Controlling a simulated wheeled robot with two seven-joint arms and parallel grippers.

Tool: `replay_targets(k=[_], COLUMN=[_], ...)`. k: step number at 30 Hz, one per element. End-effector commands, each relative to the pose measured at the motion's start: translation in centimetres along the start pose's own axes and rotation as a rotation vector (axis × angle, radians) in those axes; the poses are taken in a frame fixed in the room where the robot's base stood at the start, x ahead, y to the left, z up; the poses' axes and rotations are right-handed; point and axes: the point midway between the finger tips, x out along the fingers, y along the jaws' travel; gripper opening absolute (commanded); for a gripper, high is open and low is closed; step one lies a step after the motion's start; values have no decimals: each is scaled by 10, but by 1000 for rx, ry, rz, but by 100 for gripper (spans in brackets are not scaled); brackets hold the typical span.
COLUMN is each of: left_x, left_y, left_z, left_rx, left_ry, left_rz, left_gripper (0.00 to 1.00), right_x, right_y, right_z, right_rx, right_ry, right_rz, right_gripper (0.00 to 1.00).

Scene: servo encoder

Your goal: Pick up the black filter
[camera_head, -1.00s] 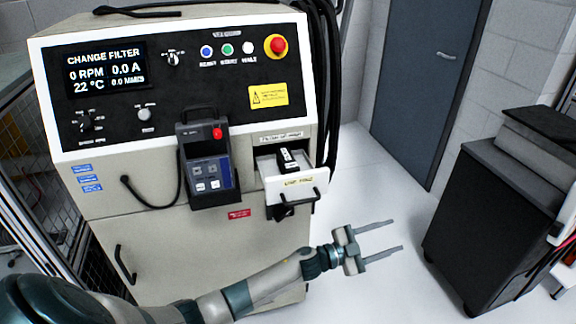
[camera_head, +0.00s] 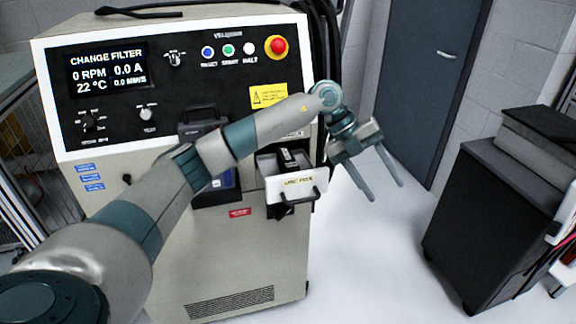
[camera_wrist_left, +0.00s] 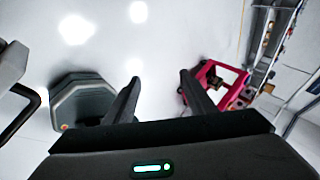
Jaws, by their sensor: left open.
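The black filter (camera_head: 290,158) sits in the open white drawer (camera_head: 292,189) on the front of the machine. Part of the drawer's upper side is hidden behind my left arm. My left gripper (camera_head: 386,193) is open and empty, to the right of the drawer and apart from it, with its fingers pointing down and to the right. The left wrist view shows the two spread fingers (camera_wrist_left: 160,85) with nothing between them. The filter cannot be made out in the left wrist view. My right gripper is not in view.
The beige machine (camera_head: 235,255) has a screen reading CHANGE FILTER (camera_head: 106,66) and a red button (camera_head: 276,47). A black cabinet (camera_head: 480,225) stands at the right, with a blue door (camera_head: 430,90) behind. Clear floor lies between machine and cabinet.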

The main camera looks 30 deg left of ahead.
Motion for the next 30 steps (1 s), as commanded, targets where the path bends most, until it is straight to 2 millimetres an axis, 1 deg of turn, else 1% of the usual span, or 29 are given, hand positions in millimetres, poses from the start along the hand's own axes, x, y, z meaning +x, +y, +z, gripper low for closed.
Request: replay_targets(k=[1, 2, 3, 4, 5, 6, 8, 9, 12, 13, 15, 18, 30], left_x=[-28, -44, -65, -82, -100, -123, -157, -178, -220, -230, -245, -255, -254], left_y=[9, 17, 27, 34, 41, 49, 62, 68, 81, 84, 89, 92, 94], left_z=[12, 18, 26, 31, 36, 41, 46, 48, 49, 49, 48, 48, 48], left_rx=[-14, -30, -55, -77, -100, -133, -187, -221, -298, -316, -348, -370, -370], left_ry=[-61, -95, -143, -180, -218, -267, -337, -379, -465, -484, -516, -536, -535], left_rz=[89, 144, 215, 265, 315, 374, 454, 497, 580, 598, 627, 647, 648], left_gripper=[50, 50, 50, 50, 50, 50, 50, 50, 50, 50, 50, 50, 50], right_x=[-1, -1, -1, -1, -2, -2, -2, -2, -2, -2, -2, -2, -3], right_y=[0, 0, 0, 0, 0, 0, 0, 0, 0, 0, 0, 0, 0], right_z=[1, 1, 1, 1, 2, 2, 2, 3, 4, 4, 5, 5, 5], right_rx=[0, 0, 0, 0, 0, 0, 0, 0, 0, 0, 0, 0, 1], right_ry=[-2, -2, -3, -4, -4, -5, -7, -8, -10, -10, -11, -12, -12], right_rz=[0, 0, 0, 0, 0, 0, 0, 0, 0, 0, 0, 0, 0], right_gripper=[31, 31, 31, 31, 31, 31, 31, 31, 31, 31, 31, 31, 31])
